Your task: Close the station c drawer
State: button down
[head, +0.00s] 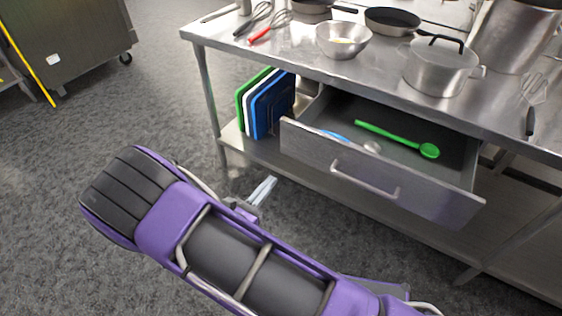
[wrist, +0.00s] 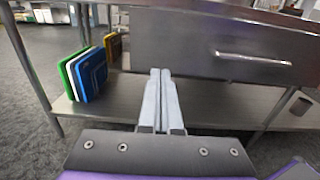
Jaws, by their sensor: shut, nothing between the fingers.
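The drawer (head: 380,180) under the steel worktable is pulled out toward me in the head view. Its front has a bar handle (head: 364,181), which also shows in the wrist view (wrist: 253,58). A green ladle (head: 400,139) and part of a blue utensil (head: 334,135) lie inside it. My gripper (head: 264,188) is in front of the drawer, to the left of and lower than its front in the head view. In the wrist view its two fingers (wrist: 161,72) are together, empty, and point toward the lower left part of the drawer front. I cannot tell whether they touch it.
Cutting boards (head: 266,104) stand on the lower shelf left of the drawer. The worktable (head: 300,50) carries a bowl (head: 343,40), a lidded pot (head: 440,68), pans and whisks. A table leg (head: 209,92) stands at the left. Open grey floor lies to the left.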

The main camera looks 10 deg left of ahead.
aim_at(300, 146)
jog(key=x, duration=1.4)
jog(key=shift+b, duration=0.4)
